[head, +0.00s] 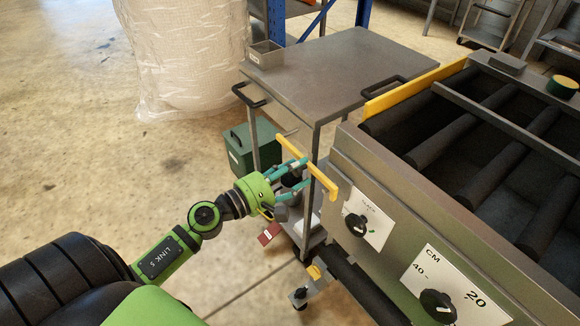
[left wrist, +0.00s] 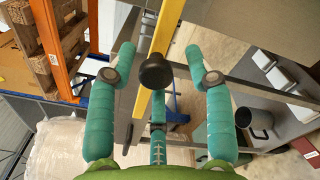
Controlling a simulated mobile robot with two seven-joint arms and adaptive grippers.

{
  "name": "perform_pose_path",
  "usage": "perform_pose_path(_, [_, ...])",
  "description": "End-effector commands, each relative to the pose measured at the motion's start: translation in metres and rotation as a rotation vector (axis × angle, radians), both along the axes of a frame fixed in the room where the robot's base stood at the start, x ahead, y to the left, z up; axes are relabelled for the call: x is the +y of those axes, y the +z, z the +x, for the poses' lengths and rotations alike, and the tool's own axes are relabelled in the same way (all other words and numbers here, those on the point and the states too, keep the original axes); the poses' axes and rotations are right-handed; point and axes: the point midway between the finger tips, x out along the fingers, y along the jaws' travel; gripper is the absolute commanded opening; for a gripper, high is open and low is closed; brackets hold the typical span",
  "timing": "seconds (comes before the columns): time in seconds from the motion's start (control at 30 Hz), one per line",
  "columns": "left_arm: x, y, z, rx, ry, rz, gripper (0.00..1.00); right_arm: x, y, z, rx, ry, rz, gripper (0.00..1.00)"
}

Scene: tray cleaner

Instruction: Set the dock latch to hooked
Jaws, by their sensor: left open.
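The dock latch looks to be the yellow bar (head: 322,175) at the near-left corner of the machine, beside the grey cart (head: 345,65). In the left wrist view the yellow bar (left wrist: 166,35) runs between my fingers, with a black knob (left wrist: 155,72) on it. My left gripper (head: 300,168) is open at the bar, its teal fingers close to it. In the left wrist view my gripper (left wrist: 160,60) has fingers on both sides of the knob; contact cannot be told. Whether the latch is hooked cannot be told. My right gripper is out of view.
The machine has dark rollers (head: 470,125) and dial panels (head: 365,220) at right. A wrapped stack (head: 190,55) stands behind. The floor at left is clear.

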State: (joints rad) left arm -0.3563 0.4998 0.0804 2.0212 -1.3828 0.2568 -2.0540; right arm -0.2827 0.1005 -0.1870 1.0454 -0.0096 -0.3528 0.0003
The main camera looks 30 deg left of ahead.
Motion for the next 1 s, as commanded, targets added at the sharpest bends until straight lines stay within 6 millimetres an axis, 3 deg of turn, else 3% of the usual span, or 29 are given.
perform_pose_path(0.17, [0.005, -0.001, -0.014, 0.003, 0.002, -0.004, 0.52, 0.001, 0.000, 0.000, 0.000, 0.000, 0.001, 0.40])
perform_pose_path(0.6, [0.040, -0.001, -0.094, 0.003, 0.006, -0.001, 0.52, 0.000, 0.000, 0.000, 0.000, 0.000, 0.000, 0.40])
perform_pose_path(0.8, [0.046, 0.000, -0.109, 0.001, 0.003, 0.001, 0.52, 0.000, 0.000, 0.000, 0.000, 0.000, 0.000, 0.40])
perform_pose_path(1.0, [0.047, 0.000, -0.111, 0.000, 0.002, 0.001, 0.52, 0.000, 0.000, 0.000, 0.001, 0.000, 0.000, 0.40])
